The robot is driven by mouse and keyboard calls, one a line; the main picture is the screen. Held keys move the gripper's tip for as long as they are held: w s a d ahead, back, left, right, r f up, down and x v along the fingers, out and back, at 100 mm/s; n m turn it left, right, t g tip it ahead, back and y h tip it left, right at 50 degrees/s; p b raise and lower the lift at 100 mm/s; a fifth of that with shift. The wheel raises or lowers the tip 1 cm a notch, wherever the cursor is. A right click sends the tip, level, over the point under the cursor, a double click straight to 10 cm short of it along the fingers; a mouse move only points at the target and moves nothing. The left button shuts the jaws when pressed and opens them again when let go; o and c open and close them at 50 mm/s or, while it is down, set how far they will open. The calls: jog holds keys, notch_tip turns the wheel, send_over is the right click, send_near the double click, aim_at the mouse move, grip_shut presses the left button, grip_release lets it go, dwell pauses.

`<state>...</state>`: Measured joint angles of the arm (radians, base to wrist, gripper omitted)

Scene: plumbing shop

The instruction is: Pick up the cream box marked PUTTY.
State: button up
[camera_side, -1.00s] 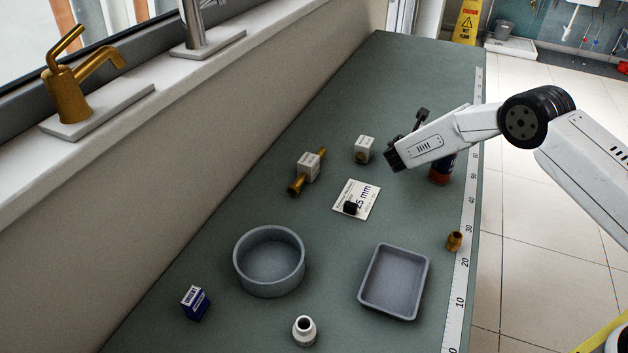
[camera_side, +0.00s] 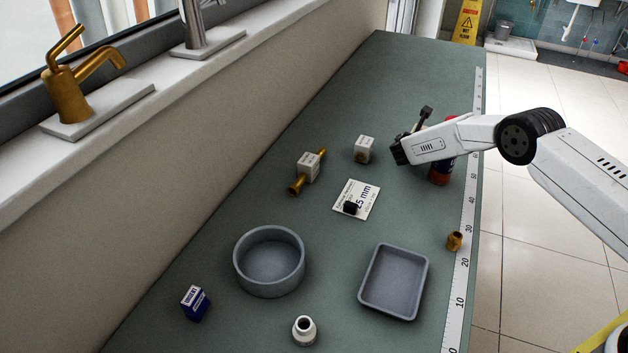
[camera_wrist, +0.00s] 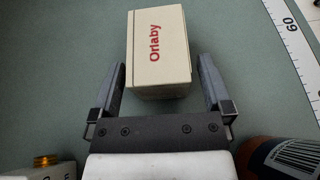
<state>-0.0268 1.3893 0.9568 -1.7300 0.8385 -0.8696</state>
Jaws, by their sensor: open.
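A cream box (camera_wrist: 158,58) with red lettering "Orlaby" lies ahead of my gripper (camera_wrist: 160,75) in the wrist view. The near end of the box lies between the two open fingers, with a gap on each side. I cannot see the word PUTTY on the faces that show. In the side view my gripper (camera_side: 399,151) is low over the far part of the bench, and I cannot make out this box there; the gripper seems to hide it.
A red and blue can (camera_side: 440,171) stands close by; it shows at lower right in the wrist view (camera_wrist: 283,160). A whitish block with brass (camera_side: 364,149) is left of the gripper. A brass valve (camera_side: 308,168) and a card (camera_side: 366,190) lie nearer.

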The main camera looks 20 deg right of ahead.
jog(key=shift+w, duration=0.1)
dwell(0.5)
jog(key=c, duration=1.3)
jog(key=shift+c, duration=0.2)
jog(key=shift+r, duration=0.15)
jog(key=shift+r, duration=4.9)
